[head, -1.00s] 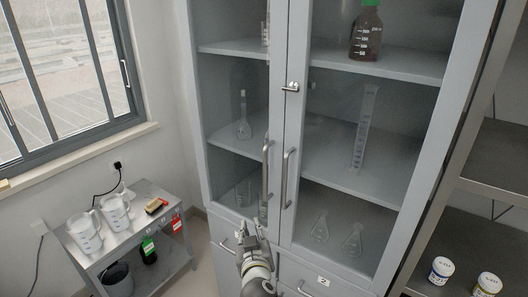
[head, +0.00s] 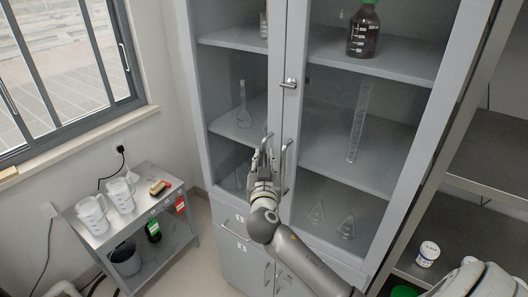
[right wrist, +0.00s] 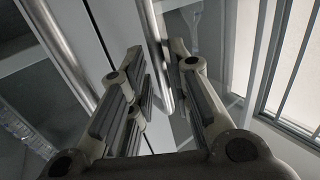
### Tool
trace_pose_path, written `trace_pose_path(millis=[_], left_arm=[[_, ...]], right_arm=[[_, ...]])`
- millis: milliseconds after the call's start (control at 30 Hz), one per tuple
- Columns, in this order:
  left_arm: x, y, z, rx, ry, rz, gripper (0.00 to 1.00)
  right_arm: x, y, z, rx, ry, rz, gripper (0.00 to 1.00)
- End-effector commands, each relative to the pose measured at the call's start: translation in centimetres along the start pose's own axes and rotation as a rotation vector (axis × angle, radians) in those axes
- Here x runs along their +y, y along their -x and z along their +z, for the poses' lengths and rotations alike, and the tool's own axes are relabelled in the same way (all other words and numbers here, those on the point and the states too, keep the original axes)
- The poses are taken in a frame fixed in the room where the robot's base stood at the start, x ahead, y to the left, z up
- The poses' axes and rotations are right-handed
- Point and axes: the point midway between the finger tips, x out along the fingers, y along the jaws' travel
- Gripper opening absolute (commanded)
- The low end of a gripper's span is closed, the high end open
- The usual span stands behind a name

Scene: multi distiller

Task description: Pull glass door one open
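A tall grey cabinet has two glass doors, both closed. The left glass door (head: 231,110) has a vertical metal handle (head: 267,141) by the centre seam. The right glass door (head: 369,140) has its own handle (head: 286,165) beside it. My right gripper (head: 264,160) is at the left door's handle. In the right wrist view, that handle (right wrist: 157,35) runs between the fingers of my right gripper (right wrist: 158,90), which are apart; contact is unclear. The other handle (right wrist: 62,48) is outside the fingers. My left gripper is not in view.
A latch (head: 290,83) sits on the centre seam above the handles. A low metal trolley (head: 135,225) with beakers stands to the left under the window. Open shelving (head: 480,160) stands at the right. Glassware stands on the shelves behind the glass.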

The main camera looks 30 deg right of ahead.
Motion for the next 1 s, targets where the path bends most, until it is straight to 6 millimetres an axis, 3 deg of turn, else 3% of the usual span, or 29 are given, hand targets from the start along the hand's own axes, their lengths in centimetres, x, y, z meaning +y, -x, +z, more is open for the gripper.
trace_pose_path(millis=[233,567,733,1000], left_arm=[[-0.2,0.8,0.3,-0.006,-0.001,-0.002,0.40],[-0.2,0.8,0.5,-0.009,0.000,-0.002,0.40],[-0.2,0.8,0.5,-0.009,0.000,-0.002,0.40],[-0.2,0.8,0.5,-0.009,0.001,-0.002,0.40]], right_arm=[[0.0,-1.8,-0.1,0.000,0.000,0.000,0.19],[0.0,-2.0,0.1,0.000,0.000,-0.001,0.19],[0.0,-2.0,0.1,0.000,0.000,-0.001,0.00],[0.0,-2.0,0.1,0.000,0.000,-0.001,0.00]])
